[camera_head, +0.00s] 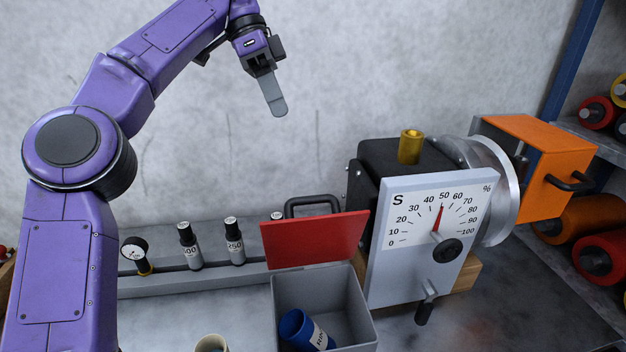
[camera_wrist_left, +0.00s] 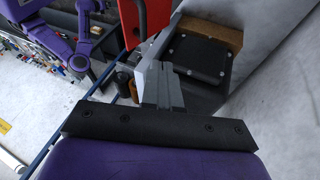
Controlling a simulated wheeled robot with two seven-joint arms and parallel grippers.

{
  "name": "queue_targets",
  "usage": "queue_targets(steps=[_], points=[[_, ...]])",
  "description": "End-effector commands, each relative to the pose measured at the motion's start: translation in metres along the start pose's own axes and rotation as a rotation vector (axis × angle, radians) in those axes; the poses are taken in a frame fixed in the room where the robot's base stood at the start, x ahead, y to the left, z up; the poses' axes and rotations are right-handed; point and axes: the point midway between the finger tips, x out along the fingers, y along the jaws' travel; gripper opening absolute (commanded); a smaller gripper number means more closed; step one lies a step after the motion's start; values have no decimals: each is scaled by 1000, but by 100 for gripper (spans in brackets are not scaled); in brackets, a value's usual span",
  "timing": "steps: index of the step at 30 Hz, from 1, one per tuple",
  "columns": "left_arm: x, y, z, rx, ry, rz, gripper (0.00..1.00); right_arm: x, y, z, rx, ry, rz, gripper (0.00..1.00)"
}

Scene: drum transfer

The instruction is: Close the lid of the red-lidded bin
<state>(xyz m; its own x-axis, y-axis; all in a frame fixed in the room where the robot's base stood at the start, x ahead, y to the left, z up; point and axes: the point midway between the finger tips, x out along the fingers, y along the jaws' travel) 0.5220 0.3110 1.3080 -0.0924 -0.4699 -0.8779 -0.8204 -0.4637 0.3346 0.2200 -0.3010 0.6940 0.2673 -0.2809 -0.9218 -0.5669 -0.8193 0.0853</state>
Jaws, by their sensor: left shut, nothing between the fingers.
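The bin (camera_head: 363,337) is a grey open box at the bottom centre of the head view. Its red lid (camera_head: 315,240) stands raised, tilted up at the bin's back edge, and a dark handle (camera_head: 310,201) shows behind its top. A blue labelled drum (camera_head: 298,329) lies tilted inside the bin. My left gripper (camera_head: 275,106) is shut and empty, pointing down, well above and to the left of the lid. Its closed fingers also show in the left wrist view (camera_wrist_left: 162,91), with a red part at the top, probably the lid. My right gripper is out of view.
A machine with a white dial plate (camera_head: 405,215) stands right of the bin, with an orange box (camera_head: 535,150) behind it. A rack (camera_head: 215,277) with small black-capped bottles (camera_head: 234,242) and a gauge (camera_head: 136,250) lies to the left. Shelves with rollers stand far right.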

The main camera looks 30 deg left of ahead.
Motion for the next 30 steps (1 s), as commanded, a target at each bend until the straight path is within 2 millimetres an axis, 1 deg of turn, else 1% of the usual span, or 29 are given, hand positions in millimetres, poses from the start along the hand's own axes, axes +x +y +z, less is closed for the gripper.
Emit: queue_targets(steps=[1, 5, 8, 12, 15, 19, 21, 24, 30], points=[[5, -2, 2, 1, 1, -1, 0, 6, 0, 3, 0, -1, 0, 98], [16, -3, 4, 1, 1, 1, 0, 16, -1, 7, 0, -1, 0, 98], [36, -4, 6, 2, 1, 2, 0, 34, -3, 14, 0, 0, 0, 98], [67, -5, 7, 1, 2, 1, 0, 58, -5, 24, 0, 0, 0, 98], [88, -4, 7, 1, 1, 1, 0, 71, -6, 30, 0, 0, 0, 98], [113, -3, 6, 1, 2, 1, 0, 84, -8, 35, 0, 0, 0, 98], [119, 8, 8, 2, 2, 0, 0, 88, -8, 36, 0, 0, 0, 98], [127, 17, 9, 1, 2, 0, 0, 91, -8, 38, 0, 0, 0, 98], [133, 25, 10, -2, 2, -2, 0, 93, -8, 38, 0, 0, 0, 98]])
